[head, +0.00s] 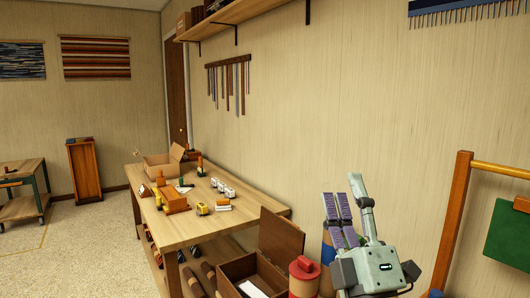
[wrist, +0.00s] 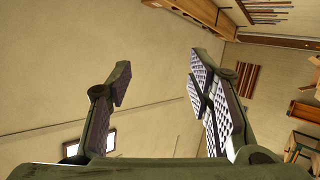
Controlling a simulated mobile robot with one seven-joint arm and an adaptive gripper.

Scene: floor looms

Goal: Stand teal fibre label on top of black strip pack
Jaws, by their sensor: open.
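My gripper (head: 346,190) is raised at the right of the head view, in front of the wall, with its fingers pointing up. In the wrist view my gripper (wrist: 160,72) is open, with nothing between its patterned pads. A wooden table (head: 235,217) stands to its left and farther back, holding several small items. A small dark-and-pale item (head: 185,188) lies near the table's middle, too small to name. I cannot pick out the teal fibre label or the black strip pack in either view.
On the table are an open cardboard box (head: 158,168), an orange-brown box (head: 174,200), a yellow item (head: 203,209) and several white pieces (head: 222,187). An open wooden chest (head: 281,236) and a red-topped canister (head: 304,275) stand between table and gripper. A wooden frame (head: 452,220) stands right.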

